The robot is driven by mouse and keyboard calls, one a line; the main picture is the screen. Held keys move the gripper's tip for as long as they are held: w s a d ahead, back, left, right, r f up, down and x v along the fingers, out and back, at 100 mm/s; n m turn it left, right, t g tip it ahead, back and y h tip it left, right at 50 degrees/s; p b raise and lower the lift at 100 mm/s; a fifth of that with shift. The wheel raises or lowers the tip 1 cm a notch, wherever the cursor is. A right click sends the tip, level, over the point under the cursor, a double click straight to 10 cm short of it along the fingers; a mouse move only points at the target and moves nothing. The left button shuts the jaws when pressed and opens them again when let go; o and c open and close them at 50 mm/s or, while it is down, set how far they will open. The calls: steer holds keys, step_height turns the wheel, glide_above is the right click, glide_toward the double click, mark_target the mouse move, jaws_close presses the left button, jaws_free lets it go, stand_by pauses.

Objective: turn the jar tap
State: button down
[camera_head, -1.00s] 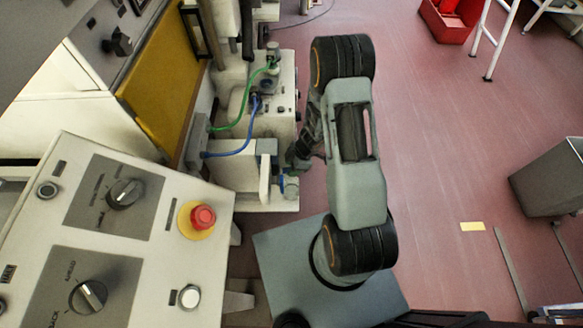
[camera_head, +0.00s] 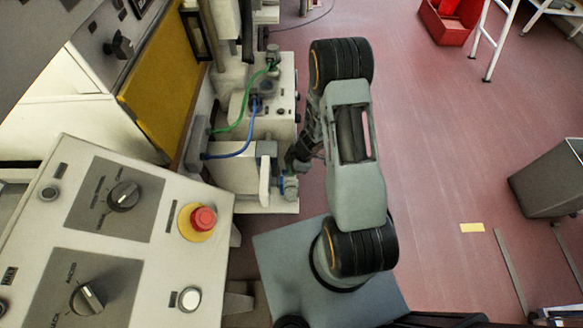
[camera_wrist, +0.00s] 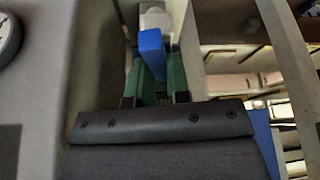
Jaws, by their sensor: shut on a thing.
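The jar tap's blue lever (camera_wrist: 151,52) shows in the wrist view between the green fingers of my gripper (camera_wrist: 154,66), which is shut on it. A pale tap body (camera_wrist: 155,19) shows just beyond the lever. In the head view my gripper (camera_head: 291,167) is small and partly hidden by my own arm, low beside the white machine. A bit of blue (camera_head: 282,184) shows there beside a pale upright part (camera_head: 265,181). The lever's exact angle is hard to read.
A white machine (camera_head: 232,176) with green and blue hoses stands left of my arm. A control panel (camera_head: 140,190) with knobs and a red emergency button (camera_head: 203,218) fills the lower left. A grey bin (camera_head: 551,180) stands at right. The red floor between is mostly open.

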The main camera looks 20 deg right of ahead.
steer(key=shift+r+n+g+p, duration=0.5)
steer(key=shift+n+p, duration=0.6)
steer(key=shift+p, duration=1.5)
steer(key=n+p, duration=0.2)
steer(key=p, duration=0.1)
steer(key=shift+w+f+g, duration=0.1)
steer(key=shift+f+g, duration=0.1)
steer(key=shift+g, duration=0.2)
steer(key=shift+f+n+g+h+p, duration=0.2)
steer(key=shift+n+g+h+p, duration=0.15)
steer(key=shift+n+p, duration=0.7)
steer(key=shift+w+n, duration=0.1)
steer(key=shift+n, duration=0.35)
steer(key=c, duration=1.1)
jaws_free()
steer(key=shift+f, duration=0.1)
